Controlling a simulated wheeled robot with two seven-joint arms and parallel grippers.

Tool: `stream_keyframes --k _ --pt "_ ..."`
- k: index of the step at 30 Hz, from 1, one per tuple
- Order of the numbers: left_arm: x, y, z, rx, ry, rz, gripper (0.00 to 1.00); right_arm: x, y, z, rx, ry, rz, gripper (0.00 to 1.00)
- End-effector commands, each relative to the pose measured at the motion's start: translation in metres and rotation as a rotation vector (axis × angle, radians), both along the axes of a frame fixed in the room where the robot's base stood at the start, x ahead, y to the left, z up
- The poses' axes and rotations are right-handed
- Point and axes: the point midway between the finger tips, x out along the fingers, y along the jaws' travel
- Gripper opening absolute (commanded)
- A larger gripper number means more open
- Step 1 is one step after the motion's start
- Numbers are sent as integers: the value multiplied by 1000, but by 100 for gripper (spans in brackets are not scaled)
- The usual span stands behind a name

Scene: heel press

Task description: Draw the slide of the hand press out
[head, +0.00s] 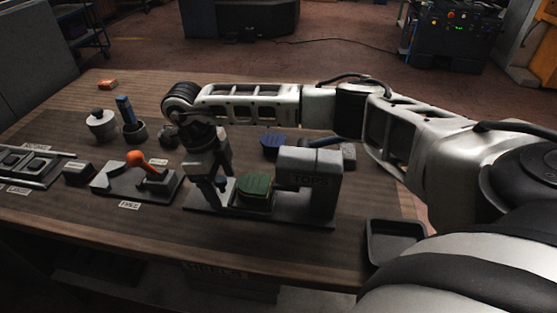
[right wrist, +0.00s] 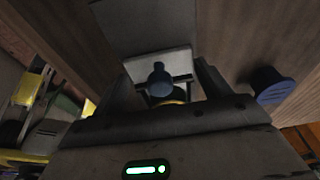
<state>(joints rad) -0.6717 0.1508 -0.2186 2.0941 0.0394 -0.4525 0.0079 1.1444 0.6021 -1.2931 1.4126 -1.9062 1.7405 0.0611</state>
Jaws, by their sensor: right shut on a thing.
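The hand press (head: 325,178) stands on the table, a grey frame with lettering on its head. A green heel-shaped block (head: 254,183) sits low on its left side, over the dark base plate (head: 290,215). My right gripper (head: 217,190) points down at the left end of the press, just left of the green block. In the right wrist view a dark bluish round knob (right wrist: 159,78) shows between its fingers, in front of a pale plate (right wrist: 160,62). The gripper is shut on this knob, which looks like the slide's handle. The slide is mostly hidden. My left gripper is out of view.
Behind are a lidded grey pot (head: 101,125), a dark cup (head: 134,133) holding a blue piece, and a blue block (head: 272,141). An empty dark tray (head: 373,258) lies at the right.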

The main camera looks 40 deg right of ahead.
Motion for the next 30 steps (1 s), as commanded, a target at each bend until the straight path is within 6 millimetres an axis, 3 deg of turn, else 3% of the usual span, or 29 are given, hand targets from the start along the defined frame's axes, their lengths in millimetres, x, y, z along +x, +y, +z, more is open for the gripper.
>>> stream_keyframes --k 24,25,30 --pt "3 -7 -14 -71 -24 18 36 44 37 -1 0 -3 -1 60" --pt "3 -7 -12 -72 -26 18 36 44 37 0 -1 -2 -2 79" --pt "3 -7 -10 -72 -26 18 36 43 36 0 -1 -1 -1 80"
